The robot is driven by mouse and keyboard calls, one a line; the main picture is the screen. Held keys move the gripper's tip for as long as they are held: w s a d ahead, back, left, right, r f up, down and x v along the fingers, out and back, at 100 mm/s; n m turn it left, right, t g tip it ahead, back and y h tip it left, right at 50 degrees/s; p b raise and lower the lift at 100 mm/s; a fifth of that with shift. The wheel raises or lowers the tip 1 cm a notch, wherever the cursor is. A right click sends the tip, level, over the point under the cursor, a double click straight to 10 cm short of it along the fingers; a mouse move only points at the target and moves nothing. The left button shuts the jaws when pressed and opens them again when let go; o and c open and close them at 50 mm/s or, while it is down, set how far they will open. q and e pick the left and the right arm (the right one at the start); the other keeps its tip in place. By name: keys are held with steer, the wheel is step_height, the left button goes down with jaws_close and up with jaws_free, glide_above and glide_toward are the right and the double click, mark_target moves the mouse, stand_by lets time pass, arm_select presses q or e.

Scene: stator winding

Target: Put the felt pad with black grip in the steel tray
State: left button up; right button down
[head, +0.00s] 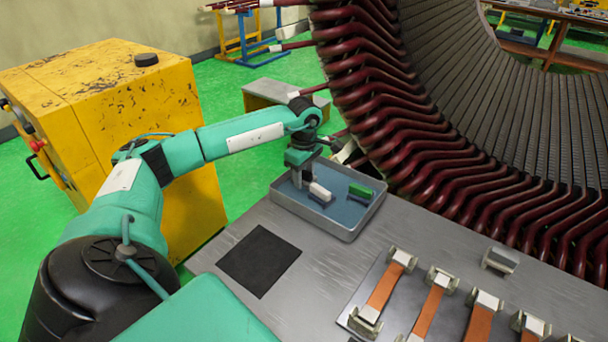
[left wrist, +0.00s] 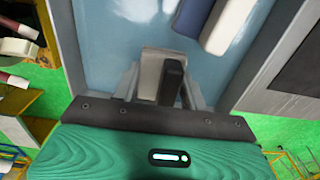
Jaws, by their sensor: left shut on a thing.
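The felt pad with black grip shows in the left wrist view as a pale grey-white pad (left wrist: 152,70) beside its black grip (left wrist: 173,80). My left gripper (left wrist: 165,92) is shut on it. In the head view the left gripper (head: 303,178) points down inside the steel tray (head: 345,236), at its left part. The fingers mostly hide the pad there. I cannot tell whether the pad touches the tray's blue floor. My right gripper is not in view.
The tray also holds a white piece with a blue grip (head: 319,191) and a green piece (head: 360,190). A dark square mat (head: 258,260) lies on the table left of the tray. Copper strips (head: 427,312) lie at front right. The large stator (head: 440,150) rises close behind the tray.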

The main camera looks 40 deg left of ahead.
arm_select(q)
steer(key=o, duration=1.1)
steer(key=shift+f, duration=0.15)
steer(key=shift+c, duration=0.2)
steer(key=shift+o, duration=0.3)
steer(key=shift+r, duration=0.4)
step_height(320, 180, up, 3)
steer(key=shift+b, duration=0.35)
step_height(320, 180, up, 8)
steer(key=shift+f+b, duration=0.2)
steer(key=shift+b, duration=0.25)
steer(key=shift+r, duration=0.55)
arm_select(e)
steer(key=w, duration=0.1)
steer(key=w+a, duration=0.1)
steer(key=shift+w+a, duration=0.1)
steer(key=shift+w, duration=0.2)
